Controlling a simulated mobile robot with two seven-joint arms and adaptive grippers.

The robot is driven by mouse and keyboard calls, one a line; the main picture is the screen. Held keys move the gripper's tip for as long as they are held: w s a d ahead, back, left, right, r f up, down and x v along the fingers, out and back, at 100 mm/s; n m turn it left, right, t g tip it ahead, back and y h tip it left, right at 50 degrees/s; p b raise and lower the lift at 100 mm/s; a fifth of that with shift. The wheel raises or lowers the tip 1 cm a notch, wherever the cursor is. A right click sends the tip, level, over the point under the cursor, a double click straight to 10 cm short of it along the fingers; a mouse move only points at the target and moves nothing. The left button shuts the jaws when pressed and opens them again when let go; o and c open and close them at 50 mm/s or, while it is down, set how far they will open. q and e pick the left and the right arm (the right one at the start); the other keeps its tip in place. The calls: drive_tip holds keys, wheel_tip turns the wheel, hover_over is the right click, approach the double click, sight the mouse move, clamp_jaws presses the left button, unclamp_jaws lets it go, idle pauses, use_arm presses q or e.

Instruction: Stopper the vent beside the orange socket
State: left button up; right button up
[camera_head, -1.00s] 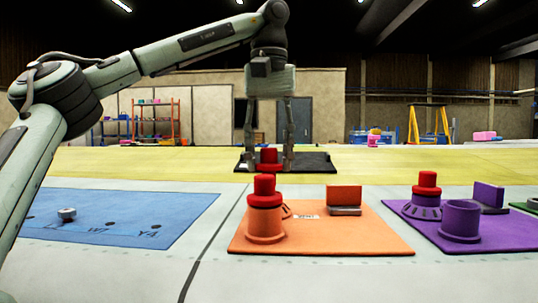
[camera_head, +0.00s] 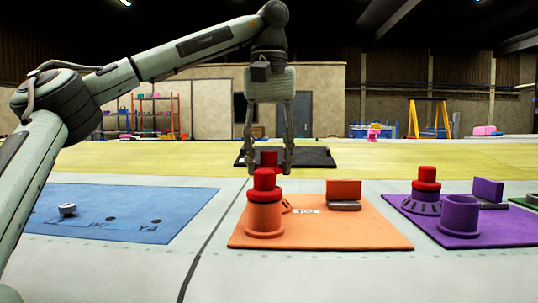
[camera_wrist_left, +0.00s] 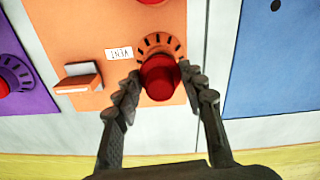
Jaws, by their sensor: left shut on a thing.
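The orange socket (camera_head: 264,220) stands at the front left of the orange pad (camera_head: 350,232), with a red stopper (camera_head: 264,181) sitting in its top. The orange vent (camera_head: 287,206), a slotted ring, is behind it and mostly hidden in the head view. The slotted vent ring shows clearly in the left wrist view (camera_wrist_left: 159,45). My left gripper (camera_head: 268,168) points down over the vent and is shut on another red stopper (camera_wrist_left: 160,78). That stopper covers part of the vent in the wrist view; I cannot tell whether they touch. My right gripper is not in view.
A raised orange block (camera_head: 343,192) and a white label (camera_head: 306,211) are also on the orange pad. To the right, a purple pad (camera_head: 407,209) bears an empty purple socket (camera_head: 460,217) and a red-stoppered vent (camera_head: 421,203). A blue panel (camera_head: 180,210) lies left.

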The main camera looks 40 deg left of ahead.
use_arm(q)
drive_tip(key=shift+f+b, duration=0.45)
drive_tip(key=shift+f, duration=0.8)
idle(0.3)
drive_tip(key=o, duration=1.2)
wheel_tip(320, 180, up, 12)
drive_tip(key=shift+r, duration=0.1)
